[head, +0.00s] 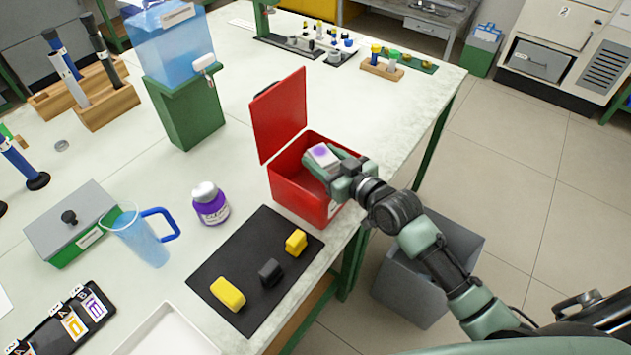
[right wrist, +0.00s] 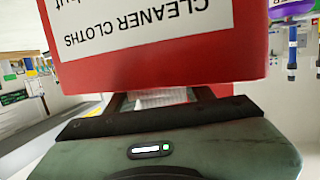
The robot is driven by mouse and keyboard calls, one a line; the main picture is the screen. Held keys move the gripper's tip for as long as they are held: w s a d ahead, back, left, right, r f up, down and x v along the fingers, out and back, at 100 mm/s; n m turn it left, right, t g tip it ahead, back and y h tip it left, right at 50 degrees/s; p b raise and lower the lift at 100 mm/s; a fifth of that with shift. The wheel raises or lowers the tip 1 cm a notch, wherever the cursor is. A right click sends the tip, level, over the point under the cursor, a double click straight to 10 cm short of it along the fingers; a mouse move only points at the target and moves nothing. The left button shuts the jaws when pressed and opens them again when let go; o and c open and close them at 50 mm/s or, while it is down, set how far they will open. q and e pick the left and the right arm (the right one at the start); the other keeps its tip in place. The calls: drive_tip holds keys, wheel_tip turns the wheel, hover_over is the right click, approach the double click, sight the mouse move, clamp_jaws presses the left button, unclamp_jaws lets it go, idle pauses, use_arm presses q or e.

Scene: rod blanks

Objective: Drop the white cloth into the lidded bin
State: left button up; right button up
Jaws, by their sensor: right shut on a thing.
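The lidded bin (head: 287,188) is a red box at the right edge of the white table. Its red lid (head: 279,113) stands open at the left. My right gripper (head: 335,161) is over the bin's opening and shut on the white cloth (head: 321,155), which has a purple patch. In the right wrist view the cloth (right wrist: 161,97) shows between the fingers, and the bin's red face (right wrist: 160,75) with an upside-down "CLEANER CLOTHS" label is just beyond. The bin's inside is partly hidden by the gripper. My left gripper is not in view.
A black mat (head: 240,297) with yellow and dark blocks lies in front of the bin. A purple bottle (head: 211,205) and a blue jug (head: 143,238) stand to the left. A grey open bin (head: 415,295) is on the floor below my right arm.

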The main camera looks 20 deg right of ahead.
drive_tip(key=o, duration=1.4)
drive_tip(key=shift+c, duration=0.2)
drive_tip(key=shift+o, duration=0.4)
drive_tip(key=shift+s+d, duration=0.1)
drive_tip(key=shift+s, duration=0.2)
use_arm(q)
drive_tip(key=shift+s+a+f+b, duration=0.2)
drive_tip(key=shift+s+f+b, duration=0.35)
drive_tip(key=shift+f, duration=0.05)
use_arm(e)
drive_tip(key=v, duration=0.7)
drive_tip(key=shift+s, duration=0.1)
